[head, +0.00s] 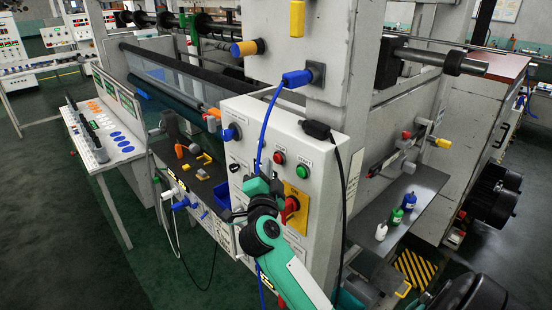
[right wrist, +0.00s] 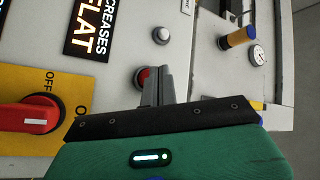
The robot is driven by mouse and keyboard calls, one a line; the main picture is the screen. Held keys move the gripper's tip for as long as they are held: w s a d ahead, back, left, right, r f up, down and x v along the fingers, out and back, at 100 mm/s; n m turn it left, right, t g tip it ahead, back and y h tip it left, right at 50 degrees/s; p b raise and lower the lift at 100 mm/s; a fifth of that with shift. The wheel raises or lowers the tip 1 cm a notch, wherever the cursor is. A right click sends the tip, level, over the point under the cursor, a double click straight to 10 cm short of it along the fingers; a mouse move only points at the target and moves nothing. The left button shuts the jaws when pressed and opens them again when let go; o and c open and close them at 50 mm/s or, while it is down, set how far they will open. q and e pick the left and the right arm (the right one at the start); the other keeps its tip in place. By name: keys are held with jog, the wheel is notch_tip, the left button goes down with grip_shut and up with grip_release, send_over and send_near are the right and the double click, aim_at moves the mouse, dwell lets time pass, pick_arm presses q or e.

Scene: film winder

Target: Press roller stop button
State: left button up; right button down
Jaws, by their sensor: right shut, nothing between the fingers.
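A white control panel (head: 240,117) in the head view carries a red button (head: 279,158) and a green button (head: 302,171), with small labels too small to read. My right gripper (head: 268,188) is in front of this panel, beside the yellow plate with the red rotary switch (head: 291,205). In the right wrist view, the right gripper's fingers (right wrist: 160,82) are together and empty. A round red button (right wrist: 143,77) shows beside the fingertips, partly covered by them. I cannot tell whether they touch. My left gripper is not in view.
A red rotary switch (right wrist: 30,117) sits on a yellow plate. A silver round knob (right wrist: 160,35) and a gauge (right wrist: 257,54) are near the fingers. A blue cable (head: 267,120) and a black cable (head: 343,180) hang over the panel. Several bottles (head: 396,215) stand on a right shelf.

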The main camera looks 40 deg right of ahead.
jog(key=shift+s+a+p, duration=0.15)
jog(key=shift+a+p, duration=0.6)
jog(key=shift+a, duration=1.75)
